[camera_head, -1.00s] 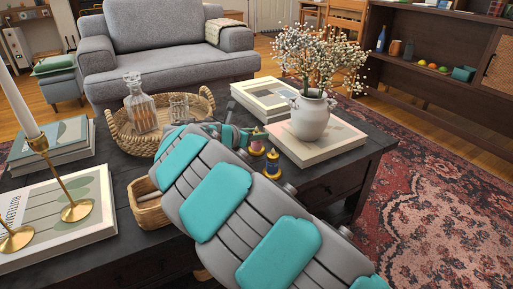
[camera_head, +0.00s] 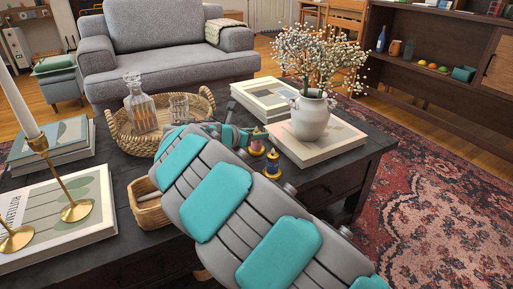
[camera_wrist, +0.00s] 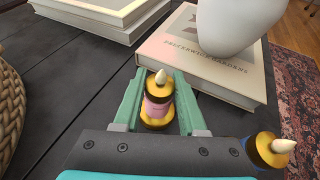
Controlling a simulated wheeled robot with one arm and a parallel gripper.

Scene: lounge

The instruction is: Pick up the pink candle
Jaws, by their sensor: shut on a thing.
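The pink candle (camera_wrist: 157,107), with a gold top and base and a pale pointed tip, stands between the two green fingers of my gripper (camera_wrist: 163,100) in the wrist view. The fingers are shut on it. In the head view the candle (camera_head: 257,142) shows just past the end of my gripper, partly hidden by my arm. I cannot tell whether its base touches the dark table (camera_wrist: 75,85). A second gold-topped candle with a dark body (camera_wrist: 268,150) is to the right and also shows in the head view (camera_head: 272,163).
A book (camera_wrist: 205,67) under a white vase (camera_wrist: 232,25) lies just beyond the candle. More books (camera_wrist: 112,22) are at the back. A wicker tray (camera_head: 122,139) with glassware is to the left. A small basket (camera_head: 151,212) is beside my arm.

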